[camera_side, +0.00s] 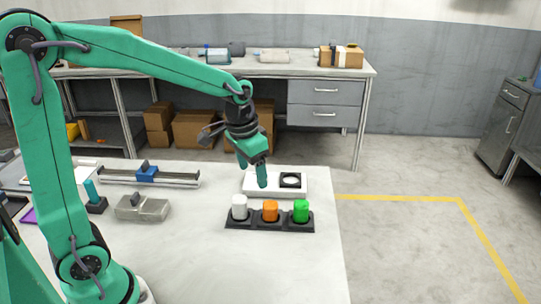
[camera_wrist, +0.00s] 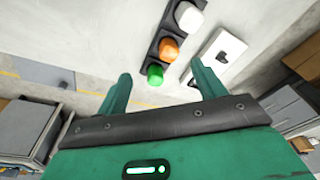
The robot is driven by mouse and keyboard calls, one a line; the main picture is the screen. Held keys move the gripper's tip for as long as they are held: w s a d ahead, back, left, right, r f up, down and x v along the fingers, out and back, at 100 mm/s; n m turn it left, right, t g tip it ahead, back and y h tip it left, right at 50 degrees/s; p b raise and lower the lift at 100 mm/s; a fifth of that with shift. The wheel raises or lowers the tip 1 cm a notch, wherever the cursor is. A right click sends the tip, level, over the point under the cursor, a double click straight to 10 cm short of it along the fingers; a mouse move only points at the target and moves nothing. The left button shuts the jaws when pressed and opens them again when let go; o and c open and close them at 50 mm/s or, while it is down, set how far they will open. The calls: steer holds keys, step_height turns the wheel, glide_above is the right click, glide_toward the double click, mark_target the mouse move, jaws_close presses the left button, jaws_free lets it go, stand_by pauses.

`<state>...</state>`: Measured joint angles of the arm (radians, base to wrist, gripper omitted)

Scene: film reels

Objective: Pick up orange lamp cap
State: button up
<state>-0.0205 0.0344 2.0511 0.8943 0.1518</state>
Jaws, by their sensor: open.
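The orange lamp cap (camera_side: 270,211) sits in the middle of a black holder (camera_side: 241,224), between a white cap (camera_side: 239,207) and a green cap (camera_side: 301,211). In the wrist view the orange cap (camera_wrist: 169,49) shows beyond and between my two fingers. My gripper (camera_side: 254,172) is above and behind the row in the side view, pointing down, apart from the caps. In the wrist view my gripper (camera_wrist: 160,82) has its fingers spread wide with nothing between them.
A white block with a black-ringed round opening (camera_side: 290,181) lies just behind the caps. A slide rail with a blue carriage (camera_side: 147,174) and a grey metal block (camera_side: 142,208) lie to the left. The table (camera_side: 250,270) is bare in front of the row.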

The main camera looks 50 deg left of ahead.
steer(key=g, duration=0.2)
glide_above(270, 205)
steer(key=shift+m, duration=0.4)
step_height(270, 205, down, 9)
steer(key=shift+d+f, duration=0.1)
steer(key=shift+d, duration=0.05)
steer(key=shift+a+f, duration=0.2)
steer(key=shift+f, duration=3.7)
steer(key=c, duration=1.1)
steer(key=shift+r, duration=0.15)
